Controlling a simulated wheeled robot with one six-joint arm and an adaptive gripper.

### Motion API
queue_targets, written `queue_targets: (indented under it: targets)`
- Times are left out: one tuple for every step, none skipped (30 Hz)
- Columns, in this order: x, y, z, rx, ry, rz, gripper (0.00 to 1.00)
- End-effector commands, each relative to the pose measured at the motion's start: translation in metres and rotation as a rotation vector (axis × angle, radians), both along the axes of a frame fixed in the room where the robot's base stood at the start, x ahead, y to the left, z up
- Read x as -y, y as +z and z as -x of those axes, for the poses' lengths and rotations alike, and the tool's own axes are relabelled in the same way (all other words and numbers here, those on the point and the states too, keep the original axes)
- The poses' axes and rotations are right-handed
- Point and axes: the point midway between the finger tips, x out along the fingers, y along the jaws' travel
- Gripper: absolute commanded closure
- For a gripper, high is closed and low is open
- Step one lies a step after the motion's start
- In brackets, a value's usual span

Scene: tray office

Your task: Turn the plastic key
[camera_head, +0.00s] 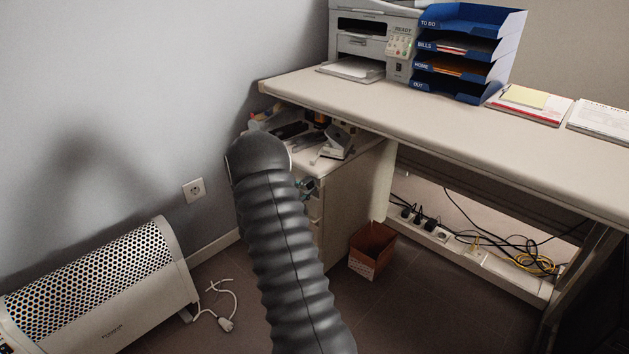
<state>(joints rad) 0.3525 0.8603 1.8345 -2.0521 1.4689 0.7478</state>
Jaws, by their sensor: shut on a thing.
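A small teal thing (312,183), which looks like the plastic key, shows at the upper front of the beige drawer cabinet (345,205) under the desk. My gripper (302,187) shows only as a small dark part beside it, just right of my grey ribbed arm. It is shut on the key. Most of the gripper and the lock are hidden behind my arm, so I cannot tell how far the key is turned.
Loose items (335,143) lie on the cabinet top below the desk (440,130). A brown bin (372,250) stands right of the cabinet. A white heater (100,285) with a loose cable (222,310) is at lower left. Cables hang at right.

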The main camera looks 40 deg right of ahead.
Motion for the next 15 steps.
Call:
queue_targets:
  targets:
    - [0.0001, 0.0006, 0.0007, -0.031, -0.001, 0.002, 0.94]
    - [0.0002, 0.0004, 0.0008, -0.047, -0.001, 0.003, 0.94]
    - [0.0001, 0.0001, 0.0008, -0.059, -0.001, 0.004, 0.94]
    - [0.0001, -0.0002, 0.0008, -0.065, -0.001, 0.005, 0.94]
    - [0.0000, -0.0003, 0.0008, -0.067, -0.001, 0.005, 0.94]
    - [0.0000, -0.0004, 0.0007, -0.068, -0.001, 0.005, 0.94]
    - [0.0000, -0.0004, 0.0007, -0.067, -0.001, 0.005, 0.94]
    - [0.0000, -0.0004, 0.0007, -0.067, -0.001, 0.005, 0.94]
    - [0.0000, -0.0005, 0.0007, -0.066, -0.001, 0.005, 0.94]
    - [0.0000, -0.0005, 0.0007, -0.067, -0.001, 0.005, 0.94]
    - [0.0000, -0.0003, 0.0007, -0.071, -0.001, 0.005, 0.94]
    - [0.0001, 0.0002, 0.0008, -0.086, -0.001, 0.006, 0.94]
    - [0.0000, 0.0006, 0.0009, -0.104, -0.001, 0.007, 0.94]
    - [0.0000, 0.0011, 0.0010, -0.131, -0.001, 0.010, 0.94]
    - [0.0000, 0.0016, 0.0011, -0.169, 0.000, 0.012, 0.94]
